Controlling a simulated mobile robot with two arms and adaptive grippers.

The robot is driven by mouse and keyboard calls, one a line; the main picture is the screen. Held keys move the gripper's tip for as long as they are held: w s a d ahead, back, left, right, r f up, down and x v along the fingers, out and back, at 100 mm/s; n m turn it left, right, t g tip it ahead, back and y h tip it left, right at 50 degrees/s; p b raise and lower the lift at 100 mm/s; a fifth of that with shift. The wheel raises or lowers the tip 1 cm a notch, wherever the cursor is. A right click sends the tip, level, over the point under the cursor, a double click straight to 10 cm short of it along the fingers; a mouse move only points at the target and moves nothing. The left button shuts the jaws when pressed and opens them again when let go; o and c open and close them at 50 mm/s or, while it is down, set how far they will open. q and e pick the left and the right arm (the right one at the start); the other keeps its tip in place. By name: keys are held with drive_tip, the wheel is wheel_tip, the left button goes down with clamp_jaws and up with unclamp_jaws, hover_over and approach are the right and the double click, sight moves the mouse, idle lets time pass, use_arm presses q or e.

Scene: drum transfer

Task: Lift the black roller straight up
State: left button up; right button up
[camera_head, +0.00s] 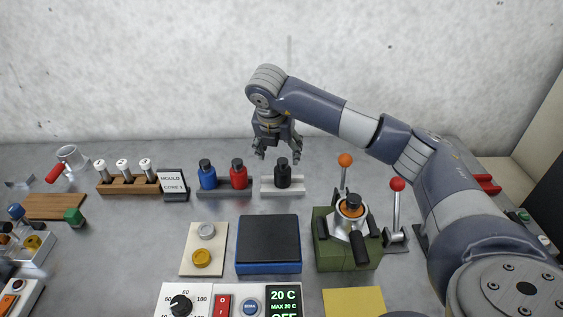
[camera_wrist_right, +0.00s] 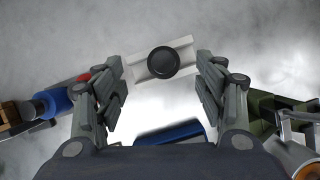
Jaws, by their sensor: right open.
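The black roller (camera_head: 283,175) stands upright in a white holder (camera_head: 270,190) near the middle of the table. In the right wrist view the black roller (camera_wrist_right: 163,61) is seen from above as a dark round top, with the white holder (camera_wrist_right: 181,51) around it. My right gripper (camera_head: 276,155) is open and empty, pointing down just above and slightly left of the roller in the head view. In the right wrist view the open fingers (camera_wrist_right: 162,88) lie either side, with the roller between and slightly beyond them. My left gripper is not in view.
A blue roller (camera_head: 207,177) and a red roller (camera_head: 239,175) stand in a rack just left. A green machine (camera_head: 345,255) with orange- and red-knobbed levers stands to the right. A dark blue-edged pad (camera_head: 268,243) lies in front.

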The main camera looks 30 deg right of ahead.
sight(281, 161)
drive_tip(key=p+x, duration=0.1)
drive_tip(key=x, duration=0.2)
drive_tip(key=shift+s+f, duration=0.1)
drive_tip(key=shift+f, duration=0.25)
drive_tip(key=shift+d+f, duration=0.15)
drive_tip(key=shift+f, duration=0.2)
drive_tip(key=shift+d+f, duration=0.1)
drive_tip(key=shift+f, duration=0.15)
drive_tip(key=p+x, duration=0.2)
drive_tip(key=x, duration=0.2)
drive_tip(key=shift+w+d+f, duration=0.15)
drive_tip(key=shift+w+d, duration=0.05)
drive_tip(key=shift+d, duration=0.05)
drive_tip(key=shift+w+f, duration=0.1)
drive_tip(key=shift+f, duration=0.2)
drive_tip(key=shift+d+f, duration=0.1)
drive_tip(key=shift+f, duration=0.05)
drive_tip(key=c, duration=1.3)
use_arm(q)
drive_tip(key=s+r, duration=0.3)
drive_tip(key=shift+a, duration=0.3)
use_arm(e)
drive_tip(key=shift+w, duration=0.1)
drive_tip(key=shift+c, duration=0.8)
